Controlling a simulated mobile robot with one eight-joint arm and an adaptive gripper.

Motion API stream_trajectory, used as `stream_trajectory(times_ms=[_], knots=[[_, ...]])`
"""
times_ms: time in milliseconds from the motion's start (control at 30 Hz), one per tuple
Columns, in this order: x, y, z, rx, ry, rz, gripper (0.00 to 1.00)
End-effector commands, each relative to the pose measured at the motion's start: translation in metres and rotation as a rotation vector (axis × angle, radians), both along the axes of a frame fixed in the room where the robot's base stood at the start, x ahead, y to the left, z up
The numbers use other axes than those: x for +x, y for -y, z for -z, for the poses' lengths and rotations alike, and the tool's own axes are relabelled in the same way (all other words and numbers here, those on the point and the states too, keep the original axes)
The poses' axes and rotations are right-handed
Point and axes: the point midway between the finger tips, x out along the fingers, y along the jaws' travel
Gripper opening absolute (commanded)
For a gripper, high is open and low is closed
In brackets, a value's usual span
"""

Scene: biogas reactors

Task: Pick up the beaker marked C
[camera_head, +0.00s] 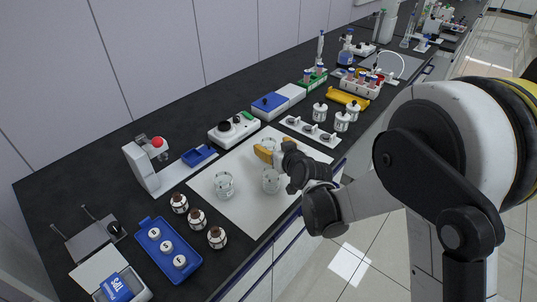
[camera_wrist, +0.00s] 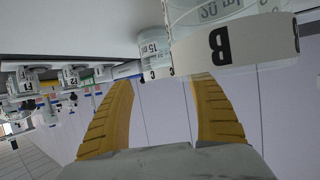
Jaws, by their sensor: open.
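My gripper (camera_head: 262,153) is open and empty, its yellow fingers low over the white mat (camera_head: 238,205). The wrist view is upside down and shows both fingers apart (camera_wrist: 163,108). There, a glass beaker marked B (camera_wrist: 235,45) is large and close at upper right. Partly behind it is a smaller-looking beaker with a C on its label (camera_wrist: 156,74), beyond the gap between the fingertips. In the head view, clear beakers stand on the mat at the left (camera_head: 224,187) and beside the gripper (camera_head: 271,181); another (camera_head: 269,144) is partly hidden behind the fingers. Their letters are unreadable there.
Brown jars (camera_head: 197,218) and a blue tray (camera_head: 166,250) of white-capped pots stand left of the mat. A hotplate-like device (camera_head: 233,128) is behind it. The front of the mat is clear.

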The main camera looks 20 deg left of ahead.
Motion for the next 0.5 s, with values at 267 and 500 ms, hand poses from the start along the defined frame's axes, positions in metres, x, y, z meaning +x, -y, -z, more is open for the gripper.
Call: stream_trajectory(times_ms=[267, 500], knots=[[0.023, -0.021, 0.012, 0.001, -0.001, 0.0, 0.68], [0.023, -0.022, 0.011, 0.001, -0.001, 0.0, 0.6]])
